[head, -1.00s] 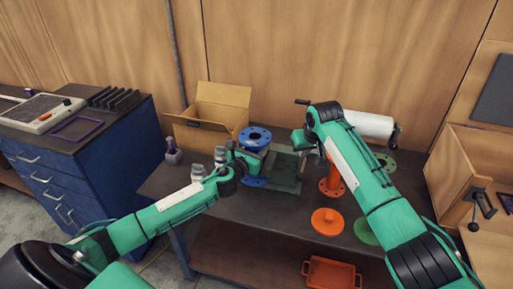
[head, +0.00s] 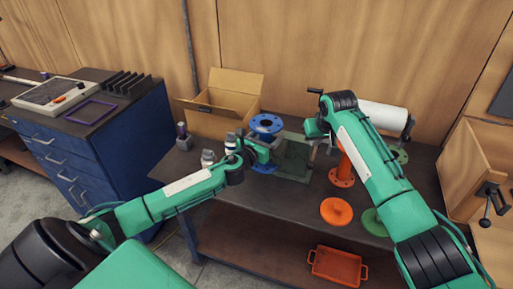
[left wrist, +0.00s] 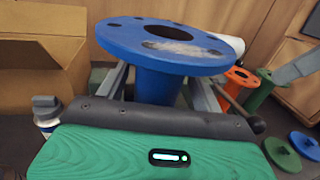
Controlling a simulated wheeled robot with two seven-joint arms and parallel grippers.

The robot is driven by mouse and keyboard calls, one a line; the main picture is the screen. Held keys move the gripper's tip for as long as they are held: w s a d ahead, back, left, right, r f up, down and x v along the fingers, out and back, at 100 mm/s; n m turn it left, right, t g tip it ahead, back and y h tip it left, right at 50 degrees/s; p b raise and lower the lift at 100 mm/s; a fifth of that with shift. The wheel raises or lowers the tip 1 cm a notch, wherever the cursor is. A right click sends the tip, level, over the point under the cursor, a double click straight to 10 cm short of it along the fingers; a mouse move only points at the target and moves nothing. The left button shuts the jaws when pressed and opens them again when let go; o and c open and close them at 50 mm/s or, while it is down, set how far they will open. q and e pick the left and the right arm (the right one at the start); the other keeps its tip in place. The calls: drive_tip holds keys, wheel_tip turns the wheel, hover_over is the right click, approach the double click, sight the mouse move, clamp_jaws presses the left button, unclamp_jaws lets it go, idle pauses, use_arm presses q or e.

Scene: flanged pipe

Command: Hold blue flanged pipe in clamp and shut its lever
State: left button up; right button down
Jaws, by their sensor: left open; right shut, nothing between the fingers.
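The blue flanged pipe (head: 267,124) stands upright on the table at the left of a dark green clamp block (head: 293,162). Its upper flange fills the top of the left wrist view (left wrist: 165,45). My left gripper (head: 260,145) is open, with one finger on each side of the pipe below that flange. Whether the fingers touch it I cannot tell. My right gripper (head: 317,140) is shut and empty, just right of and above the clamp block, partly hidden by its own arm. A dark rod with a black knob (left wrist: 258,125), possibly the lever, shows right of the pipe.
An orange flanged pipe (head: 342,172), an orange disc (head: 336,211) and a green disc (head: 373,222) stand right of the clamp. An open cardboard box (head: 222,105) is behind left. Grey-white bottles (head: 208,158) stand by my left arm. The table front is mostly clear.

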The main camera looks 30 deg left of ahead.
sight(312, 161)
wheel_tip(312, 161, down, 4)
drive_tip(key=b, duration=0.3)
drive_tip(key=shift+r, duration=0.25)
drive_tip(key=shift+f+b, duration=0.15)
drive_tip(key=shift+b, duration=0.2)
use_arm(q)
drive_tip(key=s, duration=1.2)
drive_tip(key=shift+s+d, duration=0.3)
drive_tip(key=shift+s, duration=0.05)
drive_tip(key=shift+r, duration=0.1)
use_arm(e)
drive_tip(key=shift+d, duration=0.1)
